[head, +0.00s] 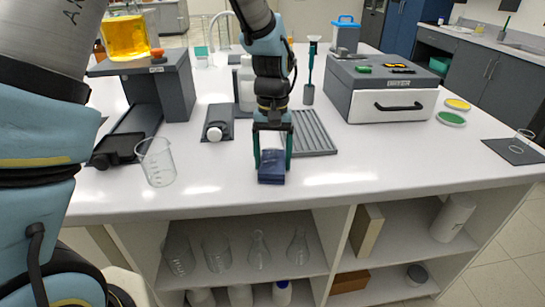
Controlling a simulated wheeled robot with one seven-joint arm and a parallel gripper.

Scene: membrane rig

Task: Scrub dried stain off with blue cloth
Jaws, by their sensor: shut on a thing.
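My gripper (271,158) points down near the front edge of the white table. It is shut on a dark blue folded cloth (271,172), which is at the tabletop between the two green fingers. I cannot tell whether the cloth touches the surface. No dried stain is visible; the gripper and cloth hide the patch of table beneath and behind them.
An empty glass beaker (157,162) stands to the left on the white table (350,174). A grooved grey rack (313,132) lies just behind the gripper. A grey drawer box (385,88) stands at right. The front right tabletop is clear.

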